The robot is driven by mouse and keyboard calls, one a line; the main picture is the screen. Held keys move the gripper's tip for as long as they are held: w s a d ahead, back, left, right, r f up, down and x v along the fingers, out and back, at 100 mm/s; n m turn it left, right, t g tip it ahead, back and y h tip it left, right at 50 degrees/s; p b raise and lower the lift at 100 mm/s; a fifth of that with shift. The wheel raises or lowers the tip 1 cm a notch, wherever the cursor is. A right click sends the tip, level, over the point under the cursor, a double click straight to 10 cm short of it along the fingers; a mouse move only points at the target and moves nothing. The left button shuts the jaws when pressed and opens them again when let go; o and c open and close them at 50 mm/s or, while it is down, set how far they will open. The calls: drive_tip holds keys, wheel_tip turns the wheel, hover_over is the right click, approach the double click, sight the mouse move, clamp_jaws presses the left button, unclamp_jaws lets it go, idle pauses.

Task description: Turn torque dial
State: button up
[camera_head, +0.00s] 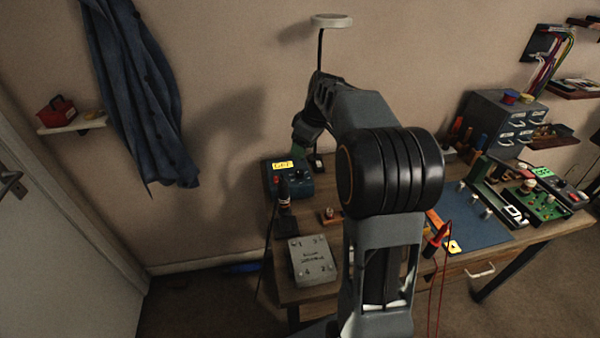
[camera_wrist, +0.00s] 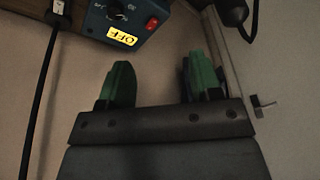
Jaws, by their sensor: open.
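A blue control box (camera_head: 306,187) with a yellow label (camera_head: 283,165) stands at the back left of the workbench. In the wrist view the box (camera_wrist: 155,36) is cut off by the top edge. It shows a dark dial (camera_wrist: 116,13), a red switch (camera_wrist: 151,23) and a yellow label reading OFF (camera_wrist: 122,36). My gripper (camera_wrist: 160,82) is open, with two green fingers apart and nothing between them. In the head view my gripper is mostly hidden by my arm, near and above the back of the box. The fingers do not touch the dial.
A blue mat (camera_head: 470,222), circuit boards (camera_head: 541,203) and a drawer cabinet (camera_head: 503,120) are at the right. A cable (camera_wrist: 41,95) hangs left in the wrist view.

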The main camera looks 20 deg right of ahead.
sight(300, 171)
drive_tip(key=w+d+f+n+y, duration=0.1)
drive_tip(key=w+d+f+n, duration=0.35)
drive_tip(key=w+d, duration=0.3)
drive_tip(key=shift+m, duration=0.35)
drive_tip(key=x, duration=1.2)
drive_tip(key=shift+s+f, duration=0.15)
drive_tip(key=shift+s, duration=0.15)
drive_tip(key=shift+x, duration=0.9)
drive_tip(key=c, duration=0.9)
